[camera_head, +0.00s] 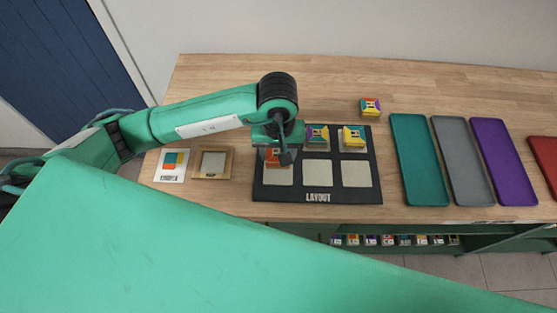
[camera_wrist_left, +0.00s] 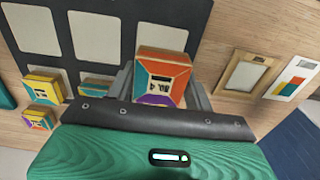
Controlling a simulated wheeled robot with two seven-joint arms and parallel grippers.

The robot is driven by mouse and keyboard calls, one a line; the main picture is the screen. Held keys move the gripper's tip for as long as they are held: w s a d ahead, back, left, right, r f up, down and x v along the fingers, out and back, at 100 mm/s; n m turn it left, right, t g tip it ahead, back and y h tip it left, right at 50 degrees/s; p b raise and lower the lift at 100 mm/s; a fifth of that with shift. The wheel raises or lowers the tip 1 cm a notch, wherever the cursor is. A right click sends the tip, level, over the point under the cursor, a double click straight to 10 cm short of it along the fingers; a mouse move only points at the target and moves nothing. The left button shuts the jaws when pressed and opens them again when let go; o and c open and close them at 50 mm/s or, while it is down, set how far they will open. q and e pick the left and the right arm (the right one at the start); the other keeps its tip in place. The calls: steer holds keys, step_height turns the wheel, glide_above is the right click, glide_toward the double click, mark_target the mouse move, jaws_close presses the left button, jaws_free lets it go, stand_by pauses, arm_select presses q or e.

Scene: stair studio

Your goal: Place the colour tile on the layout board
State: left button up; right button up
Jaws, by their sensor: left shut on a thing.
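My left gripper (camera_head: 279,157) is shut on a colour tile, which shows orange in the head view (camera_head: 272,158). In the left wrist view the held tile (camera_wrist_left: 162,78) is a block with orange, teal and purple faces, between the two fingers (camera_wrist_left: 160,88). It is at the left column of the black layout board (camera_head: 317,196); I cannot tell whether it touches the board. Two other tiles sit on the board's back row: a multicoloured one (camera_head: 318,134) in the middle and a mostly yellow one (camera_head: 353,138) at the right. My right gripper is not in view.
Another tile (camera_head: 371,106) stands on the wooden table (camera_head: 220,72) behind the board. Teal (camera_head: 409,160), grey (camera_head: 462,160), purple (camera_head: 503,160) and red (camera_head: 546,153) trays lie to the right. A pattern card (camera_head: 172,164) and a wooden frame (camera_head: 213,163) lie left.

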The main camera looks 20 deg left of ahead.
mark_target(278, 171)
arm_select(q)
step_height(278, 171, down, 2)
steer(key=shift+f, duration=0.25)
step_height(278, 171, down, 3)
steer(key=shift+f+p, duration=0.1)
steer(key=shift+p, duration=0.45)
steer(key=shift+f, duration=0.2)
steer(key=shift+f+b, duration=0.2)
steer(key=shift+b, duration=0.15)
steer(key=o, duration=1)
steer(key=shift+r, duration=0.1)
